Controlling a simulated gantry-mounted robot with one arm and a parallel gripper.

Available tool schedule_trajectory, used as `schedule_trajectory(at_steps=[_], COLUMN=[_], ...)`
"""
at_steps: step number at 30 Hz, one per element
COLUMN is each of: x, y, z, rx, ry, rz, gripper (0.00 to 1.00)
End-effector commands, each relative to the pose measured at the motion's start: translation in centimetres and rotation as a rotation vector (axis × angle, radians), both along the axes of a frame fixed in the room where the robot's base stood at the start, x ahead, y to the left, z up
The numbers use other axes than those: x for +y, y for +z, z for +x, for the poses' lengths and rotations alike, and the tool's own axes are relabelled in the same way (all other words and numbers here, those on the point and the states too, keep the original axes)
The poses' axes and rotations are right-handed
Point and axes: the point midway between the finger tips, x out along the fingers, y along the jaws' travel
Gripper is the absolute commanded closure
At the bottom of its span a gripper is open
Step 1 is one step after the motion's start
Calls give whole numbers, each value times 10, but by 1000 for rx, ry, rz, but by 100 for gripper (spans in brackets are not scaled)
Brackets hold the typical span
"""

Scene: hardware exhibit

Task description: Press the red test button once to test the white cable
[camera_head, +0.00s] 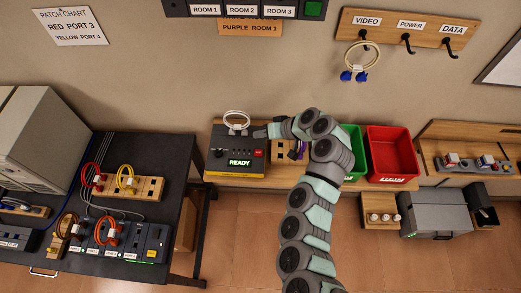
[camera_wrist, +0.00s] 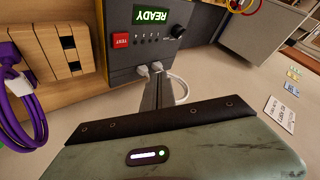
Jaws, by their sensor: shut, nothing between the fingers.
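The dark tester box (camera_head: 222,160) stands on the wooden shelf and its green display reads READY. Its red TEST button (camera_head: 258,153) is right of the display; in the wrist view the button (camera_wrist: 121,40) shows up and left of my fingers. The white cable (camera_head: 237,116) lies coiled behind the box; its plugs (camera_wrist: 150,69) sit in the box's back edge in the wrist view. My gripper (camera_wrist: 158,82) is shut and empty, beside the plugs and apart from the button. In the head view my wrist is over the box's back right; the fingertips are hard to make out there.
A wooden block (camera_wrist: 60,45) and a purple cable (camera_wrist: 28,115) are beside the tester. Green (camera_head: 352,150) and red bins (camera_head: 392,150) stand to the right. A dark bench (camera_head: 150,215) with patch gear is on the left.

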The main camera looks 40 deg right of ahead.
Motion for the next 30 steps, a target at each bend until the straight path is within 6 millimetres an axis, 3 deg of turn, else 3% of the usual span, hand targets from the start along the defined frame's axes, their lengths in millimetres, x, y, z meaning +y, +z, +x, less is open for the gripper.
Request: schedule_trajectory(at_steps=[17,30], x=[0,1], y=[-8,-65], z=[-1,-2], rx=[1,4], ry=[1,3], rz=[3,6], gripper=[100,100])
